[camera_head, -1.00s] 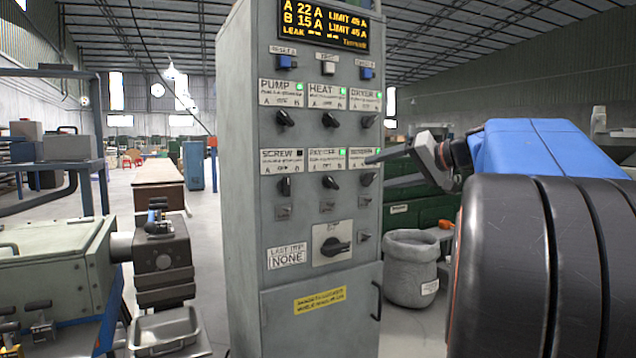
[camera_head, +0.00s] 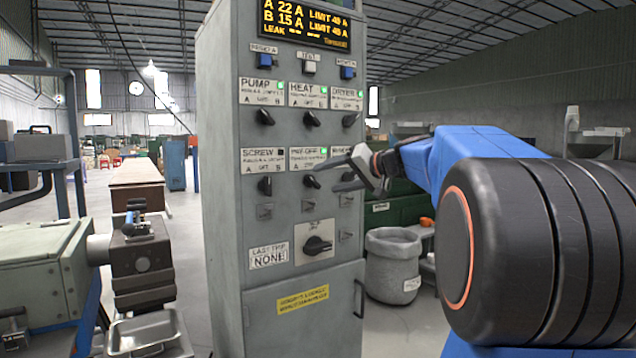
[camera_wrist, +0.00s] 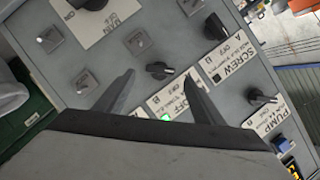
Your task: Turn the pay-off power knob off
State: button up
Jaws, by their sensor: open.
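The black pay-off knob (camera_head: 311,182) is in the lower row of the grey control cabinet, under the PAY-OFF label (camera_head: 301,160), whose green lamp is lit. The knob sits tilted, not upright. My gripper (camera_head: 332,175) is open and empty at the cabinet front, just right of the knob. In the wrist view the pay-off knob (camera_wrist: 158,70) shows between the spread fingertips of my gripper (camera_wrist: 159,76), apart from both. The remaining distance to the knob is hard to judge. The label is partly hidden by a finger there.
The screw knob (camera_head: 265,186) stands upright to the left, its lamp dark. Another knob (camera_head: 347,173) is partly behind my gripper. The pump knob (camera_head: 265,117) and two others are above. A large main switch (camera_head: 318,245) is below. A grey bin (camera_head: 392,265) stands right of the cabinet.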

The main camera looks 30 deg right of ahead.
aim_at(316, 181)
jog(key=shift+x, duration=2.8)
jog(key=c, duration=1)
